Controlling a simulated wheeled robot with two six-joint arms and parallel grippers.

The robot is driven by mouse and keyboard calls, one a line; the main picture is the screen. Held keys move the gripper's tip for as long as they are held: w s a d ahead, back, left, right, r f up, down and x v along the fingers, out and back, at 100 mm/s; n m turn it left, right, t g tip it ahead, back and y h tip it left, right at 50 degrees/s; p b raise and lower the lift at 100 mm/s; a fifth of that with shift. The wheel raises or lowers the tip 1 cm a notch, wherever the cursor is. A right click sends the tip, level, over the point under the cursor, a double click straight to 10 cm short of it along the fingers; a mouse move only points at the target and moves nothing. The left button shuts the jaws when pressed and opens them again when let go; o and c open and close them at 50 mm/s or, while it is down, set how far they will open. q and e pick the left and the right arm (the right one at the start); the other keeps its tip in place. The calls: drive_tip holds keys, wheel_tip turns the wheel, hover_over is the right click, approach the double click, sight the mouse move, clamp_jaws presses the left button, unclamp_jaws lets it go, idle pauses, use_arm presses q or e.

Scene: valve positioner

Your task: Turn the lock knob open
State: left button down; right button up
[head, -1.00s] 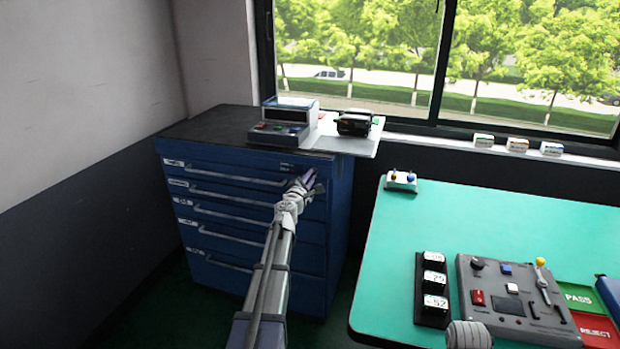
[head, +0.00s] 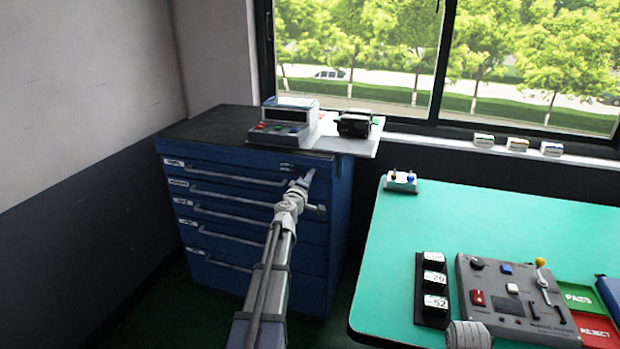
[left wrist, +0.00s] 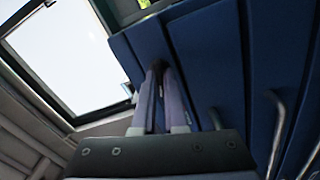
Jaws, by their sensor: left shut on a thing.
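A blue drawer cabinet (head: 325,240) stands at the left below the window, with several drawers and pale handles. My left gripper (head: 309,175) reaches the upper right of its front, near the top drawer. In the left wrist view, the fingers of the left gripper (left wrist: 157,72) are close together, their tips at a small dark lock knob (left wrist: 157,64) on the blue front. The fingers are shut on it and hide most of it. In the head view the gripper covers the knob. My right gripper is not in view.
A grey device (head: 283,120) and a black device (head: 354,123) stand on the cabinet top. A green table (head: 450,230) at the right carries a control box (head: 510,300), dark blocks with white labels (head: 433,285) and PASS and REJECT plates. A gap separates cabinet and table.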

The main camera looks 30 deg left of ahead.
use_arm(q)
drive_tip(key=m, duration=0.5)
drive_tip(key=shift+m, duration=0.4)
idle(0.4)
drive_tip(key=c, duration=1)
unclamp_jaws()
drive_tip(key=shift+o, duration=0.2)
drive_tip(key=v, duration=0.7)
drive_tip(key=shift+s, duration=0.4)
drive_tip(key=shift+f, duration=0.1)
